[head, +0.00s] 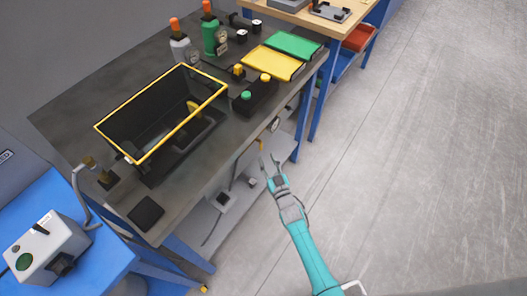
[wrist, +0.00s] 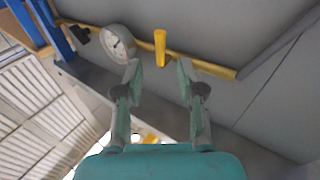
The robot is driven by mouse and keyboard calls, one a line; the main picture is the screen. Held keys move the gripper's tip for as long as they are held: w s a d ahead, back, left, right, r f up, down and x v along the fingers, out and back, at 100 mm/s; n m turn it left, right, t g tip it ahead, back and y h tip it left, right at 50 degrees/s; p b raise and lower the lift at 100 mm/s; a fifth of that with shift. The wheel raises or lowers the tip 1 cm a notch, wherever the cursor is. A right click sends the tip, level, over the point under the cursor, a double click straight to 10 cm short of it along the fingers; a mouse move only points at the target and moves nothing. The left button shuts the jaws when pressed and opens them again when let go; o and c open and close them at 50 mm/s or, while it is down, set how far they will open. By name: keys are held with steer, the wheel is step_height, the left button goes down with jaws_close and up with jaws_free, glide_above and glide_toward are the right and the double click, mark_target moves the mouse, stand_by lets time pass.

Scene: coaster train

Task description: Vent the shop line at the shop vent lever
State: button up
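A yellow lever (wrist: 160,47), which looks like the shop vent lever, hangs from a yellow pipe (wrist: 205,67) under the bench in the wrist view. A small yellow piece (head: 261,145) near my fingertips in the head view appears to be the same lever. My gripper (wrist: 158,72) is open and empty, with one finger on each side of the lever's line in the wrist view. I cannot tell how far the lever is from the fingertips. In the head view my gripper (head: 268,164) is beside the bench's front edge.
A round gauge (wrist: 118,43) sits left of the lever on the pipe; it also shows in the head view (head: 274,124). The dark bench (head: 75,85) carries a yellow-rimmed glass box (head: 120,122) and a black button box (head: 256,96). The grey floor (head: 420,150) at right is clear.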

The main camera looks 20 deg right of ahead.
steer(key=shift+s+f, duration=0.2)
steer(key=shift+s, duration=2.1)
steer(key=s+r+g, duration=0.1)
steer(key=s+r, duration=0.1)
steer(key=s, duration=1.1)
steer(key=s+r+g, duration=0.1)
steer(key=s+r, duration=0.2)
steer(key=s, duration=1.1)
steer(key=s+r+g, duration=0.2)
steer(key=s+r, duration=1.3)
steer(key=r, duration=0.2)
steer(key=shift+s+a+r+m+h, duration=0.2)
steer(key=shift+a+m+h, duration=0.1)
